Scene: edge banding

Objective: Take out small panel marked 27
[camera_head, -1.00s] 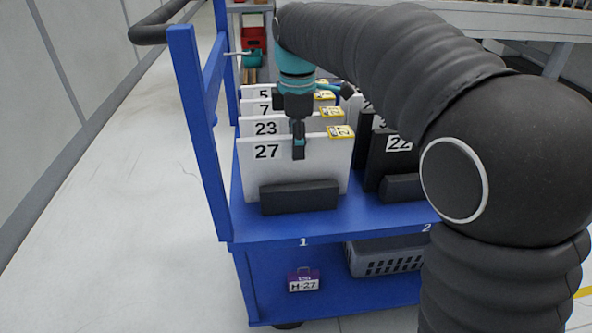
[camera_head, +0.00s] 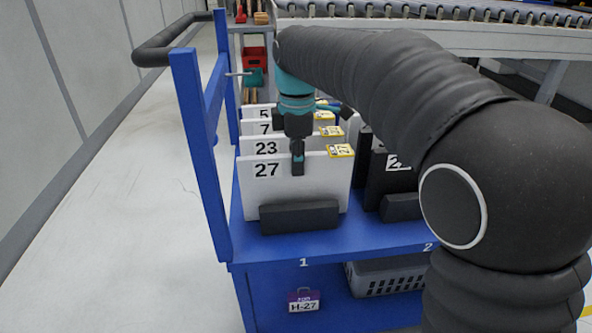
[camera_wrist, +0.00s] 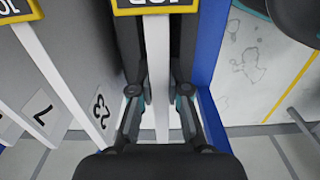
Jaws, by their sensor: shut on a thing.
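The white panel marked 27 (camera_head: 310,184) stands upright at the front of a row of panels on a blue cart, its lower part behind a dark block (camera_head: 300,216). A yellow tag (camera_head: 341,151) sits at its upper right corner. My gripper (camera_head: 298,163) points down and is shut on the panel's top edge, left of the tag. In the wrist view my gripper (camera_wrist: 160,95) has one finger on each side of the panel 27 (camera_wrist: 158,62), seen edge-on. The panel's lower edge is hidden.
Panel 23 (camera_head: 288,143) stands close behind, with panels 7 and 5 further back. Dark panels (camera_head: 388,176) stand to the right. The cart's blue upright (camera_head: 200,150) rises at left. Open floor (camera_head: 120,220) lies left of the cart.

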